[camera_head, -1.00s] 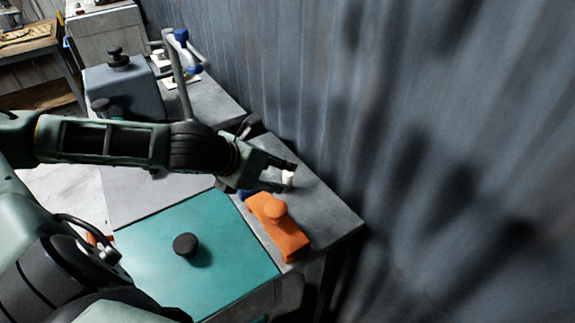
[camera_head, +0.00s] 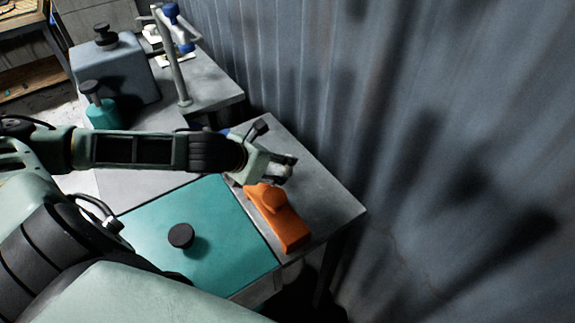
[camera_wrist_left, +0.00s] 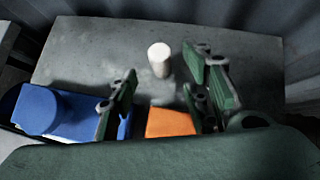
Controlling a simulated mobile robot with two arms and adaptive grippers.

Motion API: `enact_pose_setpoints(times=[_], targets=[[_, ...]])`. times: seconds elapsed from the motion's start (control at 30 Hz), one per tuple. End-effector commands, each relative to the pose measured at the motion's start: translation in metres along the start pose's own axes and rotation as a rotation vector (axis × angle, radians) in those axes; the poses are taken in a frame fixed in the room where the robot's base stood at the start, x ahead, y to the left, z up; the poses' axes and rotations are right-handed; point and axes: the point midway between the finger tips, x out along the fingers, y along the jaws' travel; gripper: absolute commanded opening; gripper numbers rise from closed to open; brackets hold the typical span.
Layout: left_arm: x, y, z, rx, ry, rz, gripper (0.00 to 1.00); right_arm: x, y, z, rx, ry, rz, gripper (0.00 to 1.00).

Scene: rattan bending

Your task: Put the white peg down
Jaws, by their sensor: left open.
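The white peg (camera_wrist_left: 159,60) shows in the left wrist view as a short upright cylinder that appears to stand on the grey tabletop (camera_wrist_left: 90,50). It lies in the gap ahead of my left gripper (camera_wrist_left: 160,78), whose fingers are open and spread to either side, with no contact visible. In the head view my left gripper (camera_head: 283,168) is low over the grey table, just behind the orange block, and the peg is hidden by it. My right gripper is not in view.
An orange block (camera_head: 285,228) with a round knob sits in front of the gripper. A blue block (camera_wrist_left: 58,108) lies left in the wrist view. A teal panel (camera_head: 215,235) with a black knob is nearer. A corrugated wall (camera_head: 430,120) bounds the right; the table's right end is clear.

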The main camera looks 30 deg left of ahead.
Motion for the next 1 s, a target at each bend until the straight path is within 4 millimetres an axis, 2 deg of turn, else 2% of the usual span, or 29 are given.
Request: enact_pose_setpoints(times=[0.03,0.13,0.4,0.73,1.0], targets=[[0.003,-0.001,0.0,-0.003,0.0,-0.002,0.44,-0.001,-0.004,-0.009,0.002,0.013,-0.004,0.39],[0.014,-0.001,0.001,-0.006,-0.001,-0.002,0.44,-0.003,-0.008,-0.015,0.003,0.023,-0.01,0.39],[0.048,-0.001,0.001,-0.003,0.0,-0.002,0.44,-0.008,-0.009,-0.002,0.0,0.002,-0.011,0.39],[0.055,-0.001,0.0,0.0,0.001,-0.001,0.44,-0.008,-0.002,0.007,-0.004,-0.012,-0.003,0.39],[0.055,-0.001,0.0,0.0,0.001,-0.001,0.22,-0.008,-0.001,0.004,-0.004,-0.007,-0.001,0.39]])
